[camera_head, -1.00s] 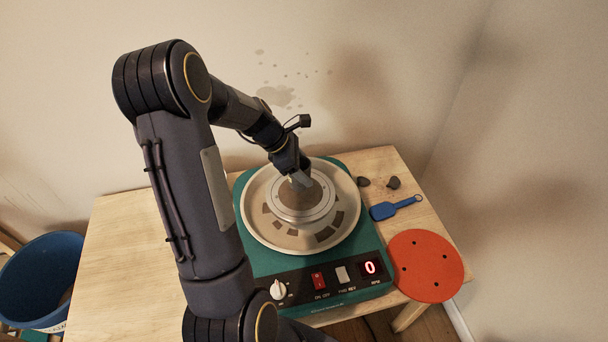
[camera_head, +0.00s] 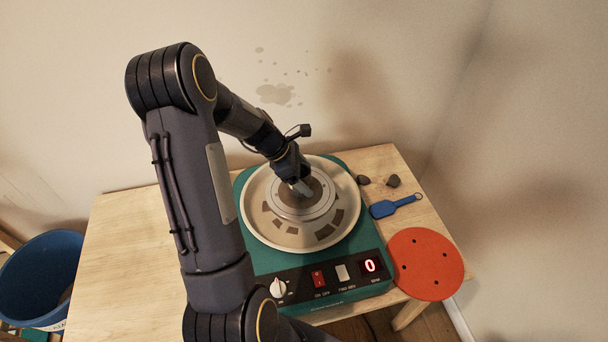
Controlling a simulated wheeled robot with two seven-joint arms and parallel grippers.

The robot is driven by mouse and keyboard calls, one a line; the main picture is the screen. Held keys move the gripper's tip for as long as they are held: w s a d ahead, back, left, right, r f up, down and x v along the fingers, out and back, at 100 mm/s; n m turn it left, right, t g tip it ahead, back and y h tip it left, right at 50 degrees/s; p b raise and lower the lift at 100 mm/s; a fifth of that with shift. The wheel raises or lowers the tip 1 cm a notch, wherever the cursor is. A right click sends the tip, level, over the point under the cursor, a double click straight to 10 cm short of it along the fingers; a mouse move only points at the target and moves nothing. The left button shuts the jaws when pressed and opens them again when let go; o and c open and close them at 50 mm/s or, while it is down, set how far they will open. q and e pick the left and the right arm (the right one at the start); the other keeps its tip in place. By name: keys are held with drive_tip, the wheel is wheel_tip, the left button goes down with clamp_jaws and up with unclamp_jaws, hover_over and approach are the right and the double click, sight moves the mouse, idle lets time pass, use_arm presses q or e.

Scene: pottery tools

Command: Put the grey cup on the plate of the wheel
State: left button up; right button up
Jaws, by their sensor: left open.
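The pottery wheel is a teal machine with a cream splash pan (camera_head: 262,222) and a round metal plate (camera_head: 303,213) in its middle. A grey-brown round shape (camera_head: 316,187) shows at the middle of the plate, partly hidden by my gripper. It looks like the grey cup, but I cannot tell surely. My left gripper (camera_head: 302,189) is open, pointing down over the plate at this shape; whether it touches it I cannot tell. No other grey cup is in view. My right gripper is not in view.
A blue tool (camera_head: 390,208), two dark lumps (camera_head: 393,181) and an orange disc with holes (camera_head: 426,265) lie right of the wheel. A blue bucket (camera_head: 42,270) stands at the lower left. The wooden table (camera_head: 125,235) is bare on its left.

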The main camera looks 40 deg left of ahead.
use_arm(q)
drive_tip(key=shift+a+r, duration=0.15)
drive_tip(key=shift+r, duration=0.2)
drive_tip(key=v, duration=1.1)
drive_tip(key=s+d+r+m, duration=0.4)
drive_tip(key=s+d+m, duration=0.1)
drive_tip(key=d+m, duration=0.2)
drive_tip(key=s+d+r+m, duration=0.4)
drive_tip(key=d+m, duration=0.2)
drive_tip(key=d, duration=0.1)
drive_tip(key=s+d+f+m+t+y, duration=0.1)
drive_tip(key=s+d+f+m, duration=0.1)
drive_tip(key=s+d+m, duration=0.5)
drive_tip(key=shift+s+f+m+b, duration=0.35)
drive_tip(key=shift+s+m, duration=0.65)
drive_tip(key=shift+m, duration=1.2)
drive_tip(key=shift+c, duration=0.2)
